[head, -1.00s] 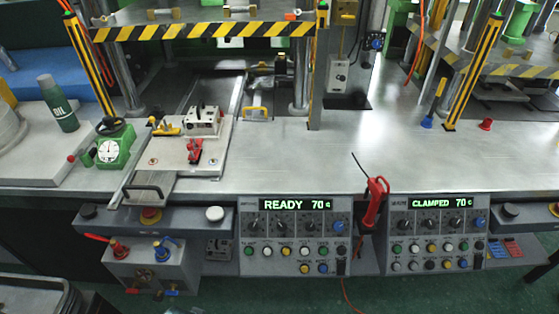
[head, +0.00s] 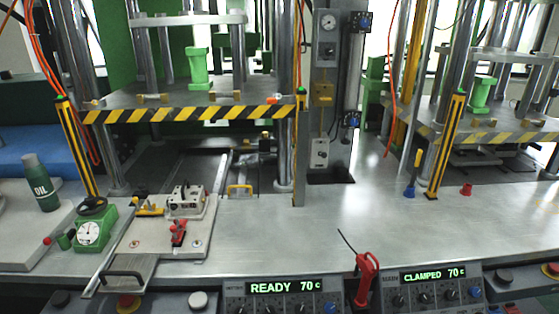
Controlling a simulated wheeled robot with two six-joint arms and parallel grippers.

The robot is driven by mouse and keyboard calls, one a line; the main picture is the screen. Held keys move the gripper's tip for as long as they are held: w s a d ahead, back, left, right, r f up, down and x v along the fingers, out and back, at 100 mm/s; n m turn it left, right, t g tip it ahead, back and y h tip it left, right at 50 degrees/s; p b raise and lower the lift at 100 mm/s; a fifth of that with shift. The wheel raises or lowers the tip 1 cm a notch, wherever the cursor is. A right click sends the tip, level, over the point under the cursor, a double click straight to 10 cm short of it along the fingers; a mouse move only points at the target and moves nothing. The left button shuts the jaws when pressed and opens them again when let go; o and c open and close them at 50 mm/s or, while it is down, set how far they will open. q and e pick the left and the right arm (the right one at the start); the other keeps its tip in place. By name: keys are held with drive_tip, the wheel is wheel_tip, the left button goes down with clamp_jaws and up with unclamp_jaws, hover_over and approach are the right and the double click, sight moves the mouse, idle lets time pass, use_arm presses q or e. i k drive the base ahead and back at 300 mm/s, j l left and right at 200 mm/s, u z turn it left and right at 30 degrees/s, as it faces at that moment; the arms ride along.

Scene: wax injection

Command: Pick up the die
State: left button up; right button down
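A grey metal block with dark knobs on top, which looks like the die (head: 187,201), sits on a pale sliding plate (head: 150,240) at the left of the bench. A yellow clamp (head: 149,206) lies beside its left side, and a red clamp (head: 179,233) stands in front of it. A black handle (head: 122,276) is at the plate's front edge. Neither of my grippers shows in the head view.
A green dial gauge (head: 94,228) and an oil bottle (head: 40,182) stand left of the plate. A striped press platen (head: 190,114) hangs behind it. A red torch-like tool (head: 366,277) is at the front edge. The steel bench (head: 290,225) right of the plate is clear.

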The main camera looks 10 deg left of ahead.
sight(191, 203)
drive_tip(key=i+l+u, duration=0.1)
drive_tip(key=u, duration=0.4)
drive_tip(key=l+u, duration=0.45)
drive_tip(key=i+l+u, duration=0.1)
drive_tip(key=u, duration=0.4)
drive_tip(key=k+l, duration=0.05)
drive_tip(key=l, duration=0.05)
